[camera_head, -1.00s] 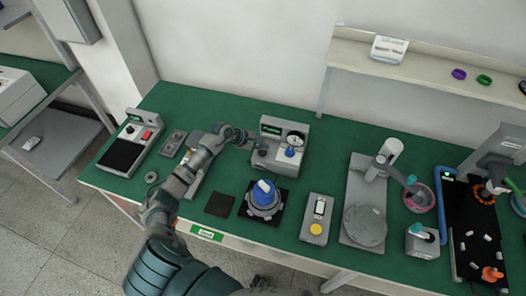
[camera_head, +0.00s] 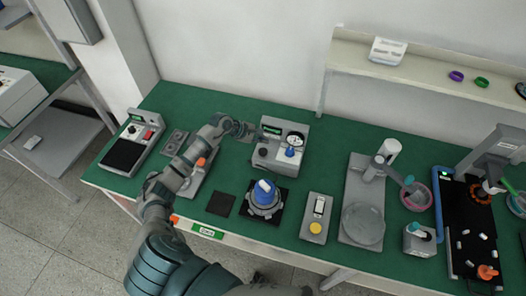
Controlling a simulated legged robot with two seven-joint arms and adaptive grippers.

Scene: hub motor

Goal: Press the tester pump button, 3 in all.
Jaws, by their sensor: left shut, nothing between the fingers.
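The grey tester (camera_head: 281,143) stands at the back middle of the green bench. It has a small display, a round white dial (camera_head: 295,139) and a blue knob (camera_head: 290,152) on its front. A small round part shows on its left side (camera_head: 262,152); I cannot tell which part is the pump button. My left gripper (camera_head: 247,132) is shut and empty, just left of the tester's upper left edge. At this size I cannot tell whether it touches the tester. My right gripper is not in view.
A blue-topped hub motor (camera_head: 264,194) sits on a black pad in front of the tester. A grey box with a yellow button (camera_head: 315,227) stands to its right. A grey device with a red switch (camera_head: 132,144) stands far left. A press stand (camera_head: 363,212) and black conveyor (camera_head: 468,220) are right.

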